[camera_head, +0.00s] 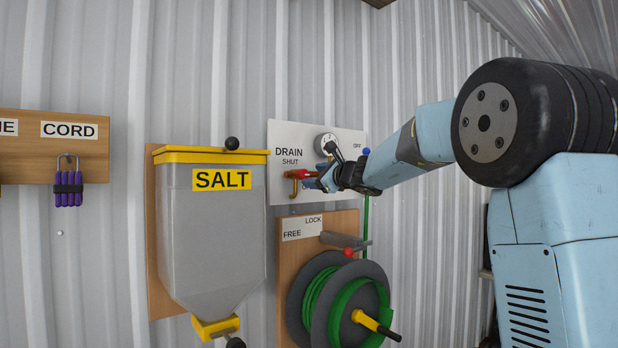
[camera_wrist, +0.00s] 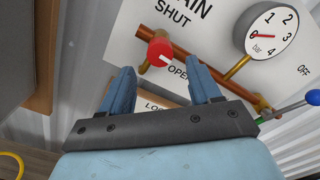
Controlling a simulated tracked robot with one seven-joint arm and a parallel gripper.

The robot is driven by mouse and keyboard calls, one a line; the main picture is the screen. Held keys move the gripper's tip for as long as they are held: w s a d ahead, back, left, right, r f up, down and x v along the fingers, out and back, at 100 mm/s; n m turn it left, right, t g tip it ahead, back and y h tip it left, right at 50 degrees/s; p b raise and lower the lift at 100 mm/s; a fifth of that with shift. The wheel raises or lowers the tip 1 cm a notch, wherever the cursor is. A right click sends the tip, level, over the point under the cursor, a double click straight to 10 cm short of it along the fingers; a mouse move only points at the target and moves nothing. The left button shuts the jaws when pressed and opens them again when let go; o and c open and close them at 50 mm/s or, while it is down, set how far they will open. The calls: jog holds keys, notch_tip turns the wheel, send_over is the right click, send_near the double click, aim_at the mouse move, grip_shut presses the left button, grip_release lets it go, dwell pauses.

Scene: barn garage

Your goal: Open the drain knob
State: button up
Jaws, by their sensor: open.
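The red drain knob (camera_wrist: 159,47) sits on a copper pipe on the white DRAIN panel (camera_wrist: 222,15). SHUT is printed above it and OPEN below right. A white mark shows on the knob's lower right side, towards OPEN. In the head view the knob (camera_head: 302,174) is at the panel's lower left, partly behind my gripper. My gripper (camera_wrist: 162,71) is open and empty. Its two blue fingers are apart, one to each side below the knob in the wrist view, and the knob lies just beyond the fingertips. I cannot tell whether they touch it.
A pressure gauge (camera_wrist: 270,33) and a blue-tipped lever (camera_wrist: 312,98) are to the knob's right. The SALT hopper (camera_head: 211,235) stands close on the left. A green hose reel (camera_head: 337,305) with a red-tipped lock lever is below. CORD board (camera_head: 20,125) hangs far left.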

aim_at(305, 175)
jog(key=shift+x, duration=1.9)
